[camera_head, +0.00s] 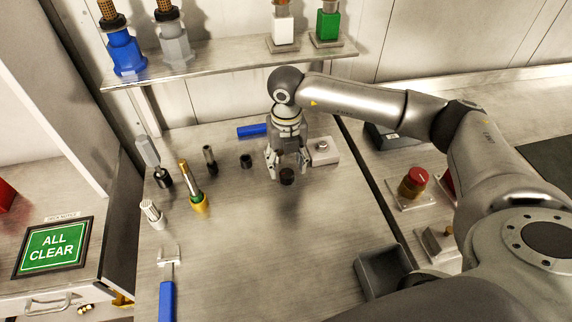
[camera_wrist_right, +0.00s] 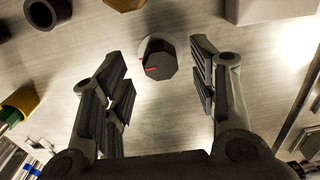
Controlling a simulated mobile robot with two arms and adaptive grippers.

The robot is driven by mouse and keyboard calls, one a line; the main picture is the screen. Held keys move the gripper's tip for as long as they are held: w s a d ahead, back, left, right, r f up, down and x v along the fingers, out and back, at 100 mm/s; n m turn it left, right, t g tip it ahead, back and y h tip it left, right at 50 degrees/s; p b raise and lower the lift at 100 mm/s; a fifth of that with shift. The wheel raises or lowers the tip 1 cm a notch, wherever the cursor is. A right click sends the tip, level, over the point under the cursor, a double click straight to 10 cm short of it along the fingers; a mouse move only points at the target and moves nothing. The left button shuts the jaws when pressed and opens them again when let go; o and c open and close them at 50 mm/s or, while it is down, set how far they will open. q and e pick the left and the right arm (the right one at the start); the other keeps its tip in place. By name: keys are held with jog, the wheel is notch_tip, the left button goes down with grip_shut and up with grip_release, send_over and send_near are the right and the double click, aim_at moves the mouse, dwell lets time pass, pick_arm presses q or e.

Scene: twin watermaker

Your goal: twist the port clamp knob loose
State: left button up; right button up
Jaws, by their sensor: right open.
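The port clamp knob (camera_wrist_right: 159,62), a dark faceted knob with a red mark, stands on a pale round base in the right wrist view. My right gripper (camera_wrist_right: 157,60) is open, with one finger on each side of the knob and visible gaps to both. In the head view my right gripper (camera_head: 287,163) points down at the bench, and a dark knob (camera_head: 287,176) shows at its fingertips. The gripper partly hides the knob's surroundings there. My left gripper is not in view.
A pale block (camera_head: 322,151) sits close on the right of the gripper. A dark ring (camera_head: 246,161) and a yellow-based tool (camera_head: 198,202) stand to the left. The bench front is mostly clear.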

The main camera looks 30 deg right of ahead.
aim_at(287, 176)
jog(key=shift+f, duration=1.4)
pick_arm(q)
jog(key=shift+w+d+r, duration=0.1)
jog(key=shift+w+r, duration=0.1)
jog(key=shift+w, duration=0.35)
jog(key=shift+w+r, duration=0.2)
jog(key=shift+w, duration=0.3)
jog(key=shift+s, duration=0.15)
pick_arm(e)
jog(key=shift+c, duration=0.4)
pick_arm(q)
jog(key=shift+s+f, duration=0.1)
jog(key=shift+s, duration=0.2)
pick_arm(e)
jog(key=c, duration=0.9)
